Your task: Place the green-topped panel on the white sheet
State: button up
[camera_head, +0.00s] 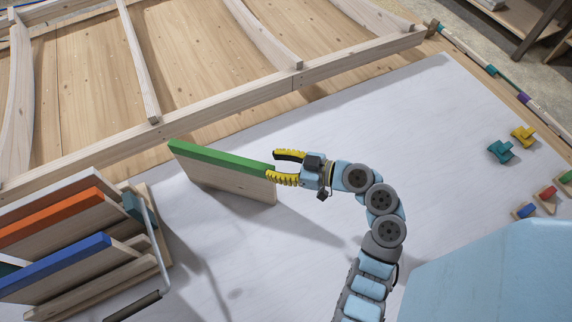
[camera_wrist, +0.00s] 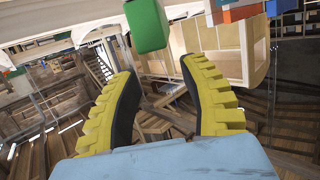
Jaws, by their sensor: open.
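The green-topped panel (camera_head: 225,180), a pale wooden board with a green top edge, stands upright on the white sheet (camera_head: 400,120) left of the middle in the head view. My gripper (camera_head: 272,166) is open at the panel's right end. Its lower yellow finger overlaps that end in the picture; I cannot tell if they touch. In the wrist view, the panel's green end (camera_wrist: 147,25) shows just beyond my open fingertips (camera_wrist: 156,65), above the gap between them. Nothing is held between the fingers.
A wooden rack (camera_head: 160,255) at left holds panels with orange (camera_head: 50,218) and blue (camera_head: 55,268) tops. A wooden frame (camera_head: 220,100) runs along the sheet's far side. Teal (camera_head: 501,151) and yellow (camera_head: 523,136) pieces lie at right. The sheet's upper right is clear.

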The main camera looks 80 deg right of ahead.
jog(key=shift+v, duration=1.45)
